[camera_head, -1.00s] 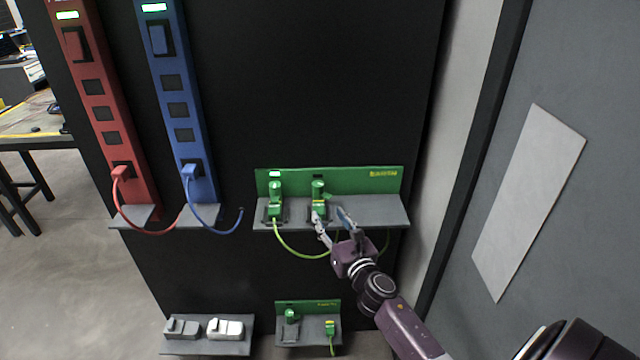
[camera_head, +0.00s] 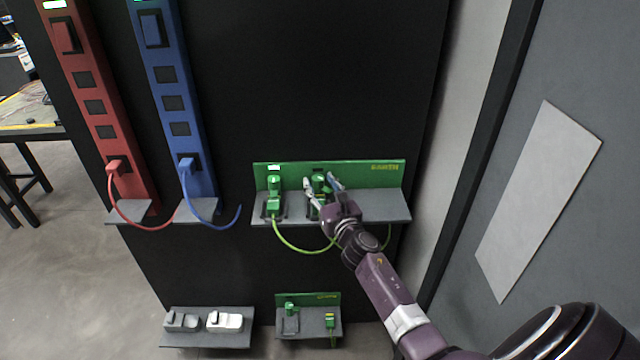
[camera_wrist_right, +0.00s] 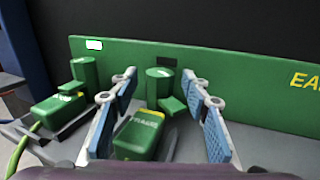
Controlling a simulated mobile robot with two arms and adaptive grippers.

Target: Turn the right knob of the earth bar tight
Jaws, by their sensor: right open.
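The earth bar (camera_head: 360,178) is a green back plate on a grey shelf. Its right knob (camera_head: 318,181) is a green cylinder with a small lever. In the right wrist view the right knob (camera_wrist_right: 160,84) stands between and beyond the fingers of my open right gripper (camera_wrist_right: 160,105), with a green plug block (camera_wrist_right: 137,135) in front of it. In the head view my right gripper (camera_head: 322,186) is at the right knob and partly covers it. The left knob (camera_head: 273,182) stands to its left. My left gripper is not in view.
A yellow-green cable (camera_head: 300,251) hangs below the shelf. Red (camera_head: 95,95) and blue (camera_head: 172,95) power strips stand to the left. A lower shelf (camera_head: 310,318) holds smaller green parts, and a grey shelf (camera_head: 206,322) is beside it. The earth shelf's right part is clear.

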